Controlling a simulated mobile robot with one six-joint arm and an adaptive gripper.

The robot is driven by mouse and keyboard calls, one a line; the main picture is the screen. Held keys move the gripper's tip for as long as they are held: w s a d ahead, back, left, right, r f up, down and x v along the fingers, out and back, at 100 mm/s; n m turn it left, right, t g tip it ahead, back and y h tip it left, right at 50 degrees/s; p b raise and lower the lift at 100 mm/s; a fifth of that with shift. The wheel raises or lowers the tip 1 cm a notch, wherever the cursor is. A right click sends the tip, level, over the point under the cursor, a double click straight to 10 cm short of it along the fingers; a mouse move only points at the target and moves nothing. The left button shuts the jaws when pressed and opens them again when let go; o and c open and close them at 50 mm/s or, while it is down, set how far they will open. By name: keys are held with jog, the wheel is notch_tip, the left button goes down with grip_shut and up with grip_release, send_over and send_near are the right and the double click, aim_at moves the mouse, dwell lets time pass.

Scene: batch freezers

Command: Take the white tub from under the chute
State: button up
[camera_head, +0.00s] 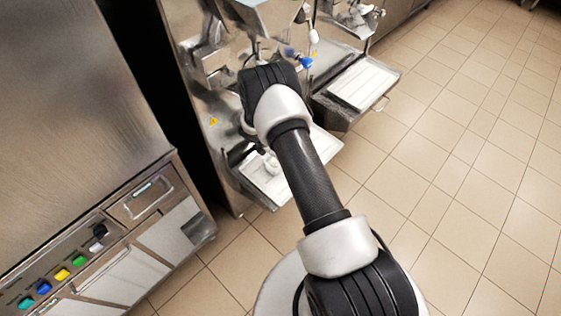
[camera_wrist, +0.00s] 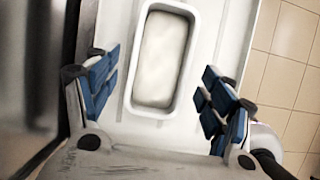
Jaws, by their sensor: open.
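The white tub (camera_wrist: 161,62) is a rectangular open container with rounded corners, and something whitish fills its inside. In the wrist view it sits on a pale tray (camera_wrist: 217,45) in front of the machine. My gripper (camera_wrist: 160,85) is open, with one blue-padded finger on each side of the tub's near end and gaps between. Its far end is near the top edge of the view. In the head view my arm covers most of the tray (camera_head: 252,182), and I cannot make out the tub clearly there. The chute is not clear in either view.
The steel machine front (camera_wrist: 30,65) stands close on the left in the wrist view. A second machine's shelf holds a white tray (camera_head: 364,84) farther back. The tiled floor (camera_head: 470,170) at right is clear.

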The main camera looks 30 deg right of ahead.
jog(key=x, duration=0.2)
jog(key=b+x, duration=0.2)
jog(key=x, duration=0.1)
jog(key=shift+s+a+f, duration=0.1)
jog(key=shift+a+f, duration=0.05)
jog(key=shift+f, duration=0.3)
jog(key=shift+r, duration=0.1)
jog(key=c, duration=1.2)
